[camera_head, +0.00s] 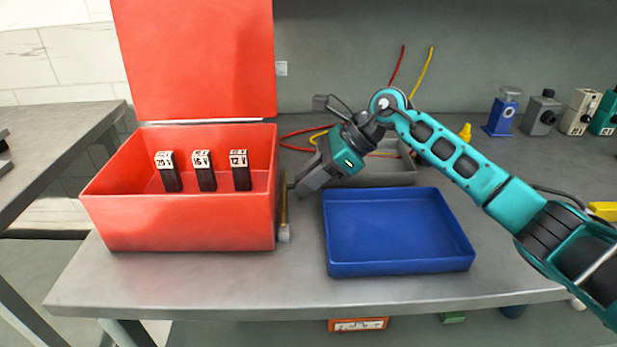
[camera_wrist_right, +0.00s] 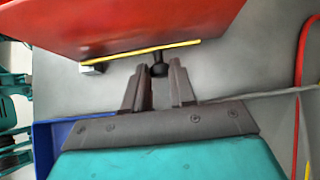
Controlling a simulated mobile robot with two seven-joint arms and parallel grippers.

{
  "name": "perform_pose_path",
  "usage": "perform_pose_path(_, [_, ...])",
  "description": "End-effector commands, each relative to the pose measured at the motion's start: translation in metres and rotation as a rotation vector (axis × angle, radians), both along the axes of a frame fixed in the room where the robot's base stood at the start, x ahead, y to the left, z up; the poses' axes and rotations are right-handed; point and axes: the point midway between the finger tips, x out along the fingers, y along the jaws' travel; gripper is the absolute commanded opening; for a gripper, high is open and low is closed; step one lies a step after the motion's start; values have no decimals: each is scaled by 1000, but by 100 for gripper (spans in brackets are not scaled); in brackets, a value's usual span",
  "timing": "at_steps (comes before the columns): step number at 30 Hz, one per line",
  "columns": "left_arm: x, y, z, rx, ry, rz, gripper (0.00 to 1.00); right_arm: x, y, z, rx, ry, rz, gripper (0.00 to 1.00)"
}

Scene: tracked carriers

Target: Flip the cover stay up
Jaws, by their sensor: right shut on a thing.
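The red box (camera_head: 180,228) stands on the table with its red cover (camera_head: 195,60) raised upright behind it. The cover stay is a thin yellow bar (camera_head: 284,208) lying along the outside of the box's right wall, with a pale block at its near end. In the right wrist view the yellow bar (camera_wrist_right: 140,54) carries a black knob (camera_wrist_right: 158,69). My right gripper (camera_head: 291,187) is beside the box's right wall, shut on the stay's knob; its fingertips (camera_wrist_right: 160,66) are on either side of it. My left gripper is not in view.
Several black blocks with white labelled tops (camera_head: 204,172) stand in the box. An empty blue tray (camera_head: 400,268) lies right of the stay, with a grey tray (camera_head: 385,175) behind. Red and yellow cables (camera_head: 427,72) run behind. Small devices (camera_head: 541,112) line the back right.

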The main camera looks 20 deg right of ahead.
Motion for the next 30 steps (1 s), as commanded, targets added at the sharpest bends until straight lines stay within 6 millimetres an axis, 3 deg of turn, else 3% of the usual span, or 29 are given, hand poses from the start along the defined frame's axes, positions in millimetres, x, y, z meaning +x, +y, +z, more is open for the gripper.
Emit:
perform_pose_path(5, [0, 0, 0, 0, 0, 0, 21, 0, 0, 0, 0, 0, 0, 0])
perform_pose_path(20, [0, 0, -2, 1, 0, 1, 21, 0, -1, 1, -4, -12, 0, 0])
perform_pose_path(30, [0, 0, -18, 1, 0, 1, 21, 4, -2, 15, -50, -170, 0, 0])
